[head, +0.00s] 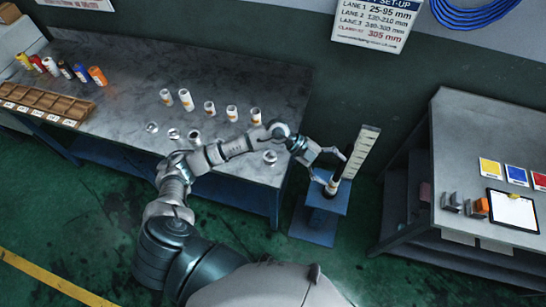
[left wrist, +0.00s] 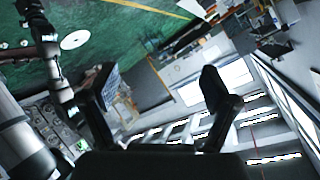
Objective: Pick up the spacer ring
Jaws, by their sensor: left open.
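My left gripper (head: 331,167) is open beside a short dark post (head: 336,179) on a small blue stand (head: 320,225). A pale ring shape (head: 330,190) shows around the post's foot. I cannot tell whether it is the spacer ring or whether the fingers touch it. A tall pale graduated scale (head: 360,153) rises behind the post. In the left wrist view the two dark fingers (left wrist: 157,78) are spread wide with nothing held between them. My right gripper is not in view.
The grey workbench (head: 120,65) carries several white cylinders (head: 186,99), small round silvery pieces (head: 270,157), coloured canisters (head: 97,75) and a wooden tray (head: 45,102). A second bench (head: 480,130) stands right of the stand. Green floor (head: 90,210) is clear in front.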

